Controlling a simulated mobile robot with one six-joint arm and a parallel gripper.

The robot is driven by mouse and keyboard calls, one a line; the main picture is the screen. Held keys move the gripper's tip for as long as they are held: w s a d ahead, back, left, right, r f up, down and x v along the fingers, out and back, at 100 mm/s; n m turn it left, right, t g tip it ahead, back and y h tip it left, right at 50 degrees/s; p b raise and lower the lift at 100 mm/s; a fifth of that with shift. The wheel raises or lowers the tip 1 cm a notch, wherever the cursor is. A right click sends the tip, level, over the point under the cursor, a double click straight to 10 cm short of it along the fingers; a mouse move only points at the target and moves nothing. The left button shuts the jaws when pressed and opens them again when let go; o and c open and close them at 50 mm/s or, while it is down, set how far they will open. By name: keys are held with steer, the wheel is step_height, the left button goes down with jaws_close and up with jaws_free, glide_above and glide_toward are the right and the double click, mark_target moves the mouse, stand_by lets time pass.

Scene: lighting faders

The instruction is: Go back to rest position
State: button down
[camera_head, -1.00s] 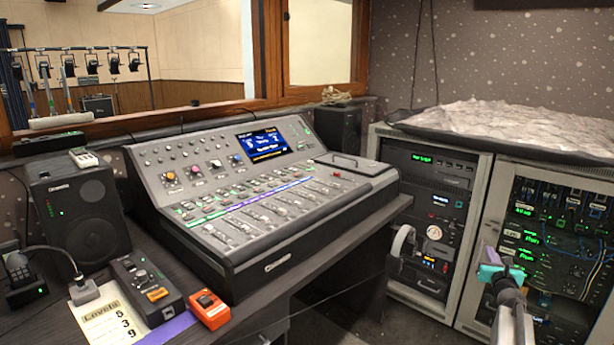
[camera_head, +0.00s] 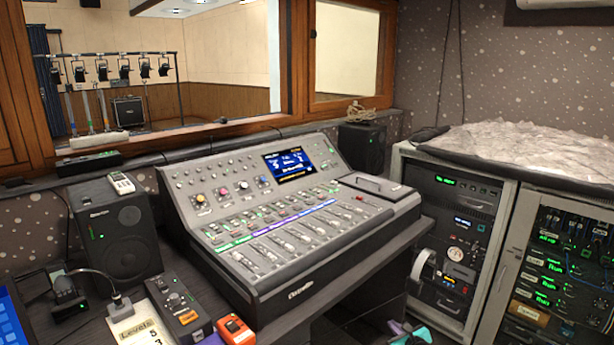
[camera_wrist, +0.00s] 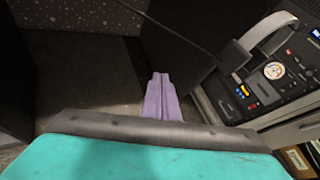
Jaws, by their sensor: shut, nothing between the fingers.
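The mixing console (camera_head: 290,235) with its faders and lit screen stands on the desk in the head view. My gripper (camera_head: 408,328) shows only in part at the bottom edge of the head view, below and right of the console and apart from it. In the wrist view its purple fingers (camera_wrist: 161,98) are together with nothing between them. They point over the dark floor. The "Levels" card (camera_head: 140,328) lies at the desk's lower left, cut off by the frame edge.
An equipment rack (camera_head: 408,160) with a headphone-like grey band (camera_head: 420,265) on its side stands right of the console. A second rack (camera_head: 520,270) is at the far right. A speaker (camera_head: 120,235) and an orange box (camera_head: 235,331) are on the desk. Dark floor (camera_wrist: 85,75) lies under my gripper.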

steer(key=s+a+f+n+g+y+p, duration=0.2)
steer(key=s+a+f+n, duration=0.2)
steer(key=s+a, duration=0.3)
steer(key=s+a+f+n+g+y+p, duration=0.1)
steer(key=s+a+f+n+g+p, duration=0.25)
steer(key=a, duration=0.55)
steer(key=s+a+f+n+g, duration=0.2)
steer(key=s+a+n, duration=0.2)
steer(key=s, duration=0.4)
steer(key=s+a+f+n+g, duration=0.2)
steer(key=s+a+f+n, duration=0.15)
steer(key=s, duration=0.45)
steer(key=s+d+f+n+g+h+p, duration=0.1)
steer(key=s+d+n+g, duration=0.3)
steer(key=s, duration=0.6)
steer(key=s+a+f+n+g+h+p, duration=0.15)
steer(key=s+n, duration=0.35)
steer(key=s, duration=0.6)
steer(key=s+d+r+n+g+h, duration=0.2)
steer(key=s+d+n+g, duration=0.1)
steer(key=s+d+n, duration=0.3)
steer(key=shift+d+r+n+h+b, duration=0.25)
steer(key=shift+d+n+h+b, duration=0.1)
steer(key=shift+n, duration=0.05)
